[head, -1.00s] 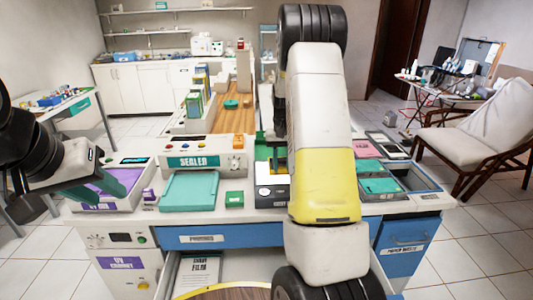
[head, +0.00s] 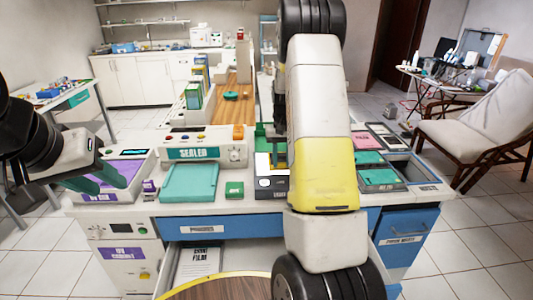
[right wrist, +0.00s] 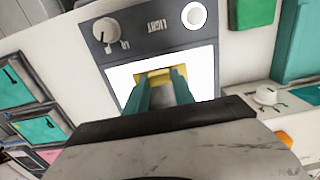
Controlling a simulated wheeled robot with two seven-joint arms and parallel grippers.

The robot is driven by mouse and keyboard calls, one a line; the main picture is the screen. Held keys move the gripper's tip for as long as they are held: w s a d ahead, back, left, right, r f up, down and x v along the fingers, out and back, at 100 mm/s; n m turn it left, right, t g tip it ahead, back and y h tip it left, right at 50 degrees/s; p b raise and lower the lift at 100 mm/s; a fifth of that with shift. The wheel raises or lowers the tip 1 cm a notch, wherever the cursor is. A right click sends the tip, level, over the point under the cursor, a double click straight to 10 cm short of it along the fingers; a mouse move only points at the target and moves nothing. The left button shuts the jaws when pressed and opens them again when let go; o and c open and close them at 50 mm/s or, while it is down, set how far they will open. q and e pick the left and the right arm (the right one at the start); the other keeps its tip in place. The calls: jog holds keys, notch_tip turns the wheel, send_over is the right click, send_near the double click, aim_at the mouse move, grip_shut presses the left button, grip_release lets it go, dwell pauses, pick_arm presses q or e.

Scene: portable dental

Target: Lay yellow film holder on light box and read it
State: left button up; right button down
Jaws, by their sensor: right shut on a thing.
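The light box (head: 271,188) stands on the counter, partly behind my right arm in the head view. In the right wrist view its lit white panel (right wrist: 122,76) glows below a grey strip marked LIGHT with a knob. My right gripper (right wrist: 165,82) has its teal fingers shut on the yellow film holder (right wrist: 159,75), which is over the panel's middle. Much of the holder is hidden between the fingers, and I cannot tell if it touches the panel. My left gripper (head: 104,180) is open and empty near the purple-topped unit at the left.
A teal tray (head: 190,182) and a small green box (head: 234,190) lie left of the light box. The SEALED unit (head: 205,150) stands behind them. Teal and pink packs (head: 378,178) lie at the right. An open drawer (head: 200,262) juts out in front.

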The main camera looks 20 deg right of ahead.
jog(key=shift+f, duration=0.25)
dwell(0.4)
jog(key=c, duration=1)
grip_release()
jog(key=shift+o, duration=0.2)
jog(key=shift+r, duration=3.9)
jog(key=shift+r, duration=0.1)
